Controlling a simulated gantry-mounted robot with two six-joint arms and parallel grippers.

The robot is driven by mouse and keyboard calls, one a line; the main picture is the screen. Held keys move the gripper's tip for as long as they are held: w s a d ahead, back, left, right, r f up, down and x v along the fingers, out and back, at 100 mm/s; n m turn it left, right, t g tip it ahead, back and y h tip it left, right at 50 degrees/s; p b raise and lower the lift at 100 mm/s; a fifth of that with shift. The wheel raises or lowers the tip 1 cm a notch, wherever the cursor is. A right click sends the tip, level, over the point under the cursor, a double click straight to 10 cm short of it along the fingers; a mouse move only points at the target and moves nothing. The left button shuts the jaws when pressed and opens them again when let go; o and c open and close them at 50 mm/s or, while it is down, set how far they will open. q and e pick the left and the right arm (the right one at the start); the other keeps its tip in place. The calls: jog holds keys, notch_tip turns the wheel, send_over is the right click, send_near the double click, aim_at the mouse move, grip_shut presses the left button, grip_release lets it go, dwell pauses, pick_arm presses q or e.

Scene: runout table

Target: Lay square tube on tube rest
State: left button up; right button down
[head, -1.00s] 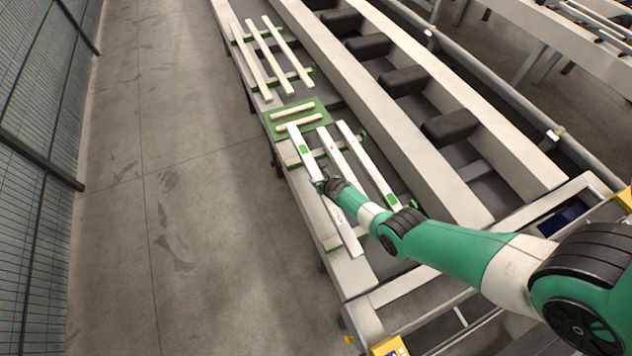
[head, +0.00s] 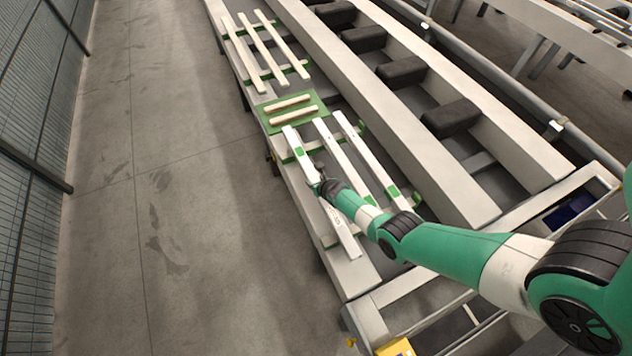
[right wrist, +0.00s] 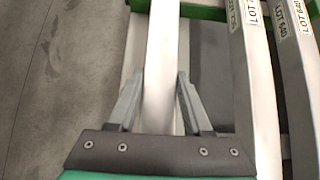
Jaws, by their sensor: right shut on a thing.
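A long pale square tube (head: 303,155) lies lengthwise at the left of three similar tubes on the near part of the bench. It has a green patch near its far end. My right gripper (head: 321,187) is shut on its middle; the right wrist view shows the tube (right wrist: 160,75) between the two grey fingers (right wrist: 160,92). I cannot tell whether it is clear of its supports. Two other tubes (head: 350,157) (head: 362,150) lie to its right, with lot labels in the right wrist view. Green crossbars (head: 268,155) pass under the tubes. My left gripper is not in view.
A green mat (head: 272,121) with two short pale bars lies beyond the tubes. Farther off, three pale strips (head: 272,45) lie across green crossbars (head: 292,71). A grey channel with dark rollers (head: 450,117) runs along the right. Open floor (head: 190,200) lies left.

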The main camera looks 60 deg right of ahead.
jog(key=shift+w+f+b, duration=0.1)
jog(key=shift+f+b, duration=0.35)
jog(key=shift+b, duration=0.1)
jog(key=shift+c, duration=1.4)
grip_release()
jog(key=shift+o, duration=0.2)
jog(key=shift+f, duration=0.15)
jog(key=shift+s+a+r+p, duration=0.1)
jog(key=shift+s+r+p, duration=0.15)
jog(key=shift+r+p, duration=0.2)
jog(key=p+v, duration=0.9)
jog(key=v, duration=0.1)
jog(key=shift+s+a+r+p, duration=0.1)
jog(key=shift+r+p, duration=0.05)
jog(key=shift+p, duration=0.2)
jog(key=shift+s+a+r, duration=0.1)
jog(key=shift+s, duration=0.1)
